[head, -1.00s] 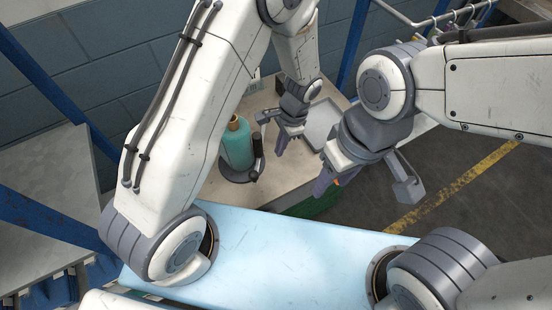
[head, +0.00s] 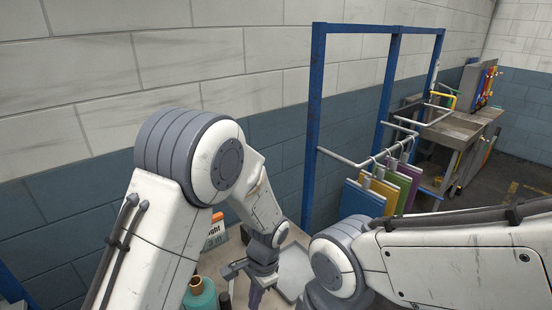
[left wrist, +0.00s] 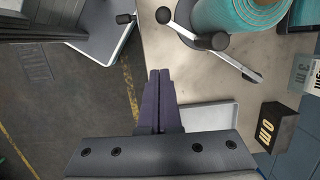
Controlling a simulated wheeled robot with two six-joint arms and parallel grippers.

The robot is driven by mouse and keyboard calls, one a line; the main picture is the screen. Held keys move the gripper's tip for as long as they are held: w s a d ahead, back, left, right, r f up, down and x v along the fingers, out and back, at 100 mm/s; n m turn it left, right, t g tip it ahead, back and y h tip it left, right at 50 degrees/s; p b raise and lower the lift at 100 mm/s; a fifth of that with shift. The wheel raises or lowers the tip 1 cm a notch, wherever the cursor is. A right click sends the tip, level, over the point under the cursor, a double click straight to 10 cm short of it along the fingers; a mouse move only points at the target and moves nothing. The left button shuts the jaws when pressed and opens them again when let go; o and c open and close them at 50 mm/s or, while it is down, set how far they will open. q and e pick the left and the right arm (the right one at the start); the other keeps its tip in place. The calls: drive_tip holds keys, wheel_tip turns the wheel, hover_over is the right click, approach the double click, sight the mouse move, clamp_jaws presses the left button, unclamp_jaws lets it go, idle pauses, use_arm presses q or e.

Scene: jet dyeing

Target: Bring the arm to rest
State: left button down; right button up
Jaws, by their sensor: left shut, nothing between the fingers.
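My left gripper (head: 256,297) hangs over the beige table (head: 213,262) at the bottom of the head view. In the left wrist view its two dark fingers (left wrist: 159,75) lie together, with nothing between them. The gripper points down, beside the teal roll (head: 200,296) and apart from it. My right arm comes in from the right in the head view, but its gripper is cut off below the frame.
A grey tray (head: 295,268) lies on the table, and a teal roll (left wrist: 238,14) with a black-knobbed handle stands near the fingers. A black block (left wrist: 272,127) is at the right. Coloured hanging panels (head: 383,190) and a blue frame (head: 315,110) stand behind.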

use_arm(q)
drive_tip(key=s+r+n+h+b, duration=0.1)
drive_tip(key=s+r+b, duration=0.1)
drive_tip(key=s+r, duration=0.4)
drive_tip(key=s+d+r+n+t+h+b, duration=0.1)
drive_tip(key=s+r, duration=0.5)
drive_tip(key=s, duration=0.6)
drive_tip(key=shift+d+n+h+b, duration=0.2)
drive_tip(key=shift+n+h+b, duration=0.3)
drive_tip(key=shift+n, duration=0.1)
drive_tip(key=shift+s, duration=0.1)
